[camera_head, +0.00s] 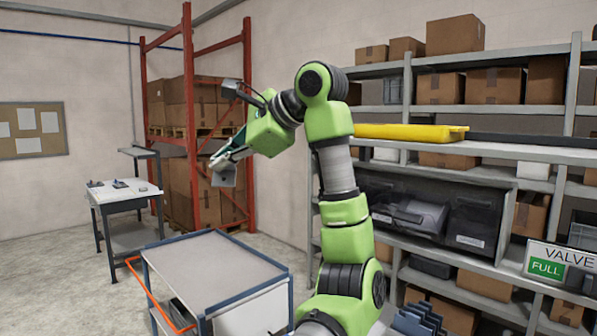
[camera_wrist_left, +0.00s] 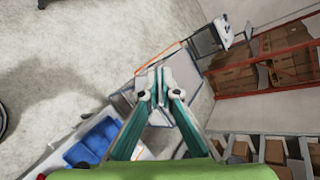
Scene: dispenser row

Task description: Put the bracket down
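In the head view my left gripper (camera_head: 226,160) is raised in mid-air, pointing down and left, beyond the cart. A small grey plate-like piece, which I take for the bracket (camera_head: 225,177), is at its fingertips, clear of any surface. In the left wrist view the teal fingers of the left gripper (camera_wrist_left: 158,88) come close together around a thin grey piece. The bracket's exact shape is hard to make out there. My right gripper is in neither view.
A blue-framed cart (camera_head: 215,262) with a bare grey top stands below. A white workbench (camera_head: 132,197) with small dark items stands at the left back. Red pallet racking (camera_head: 249,120) with cartons is behind; a grey shelf (camera_head: 490,150) lines the right. Blue bins (camera_wrist_left: 93,143) show in the wrist view.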

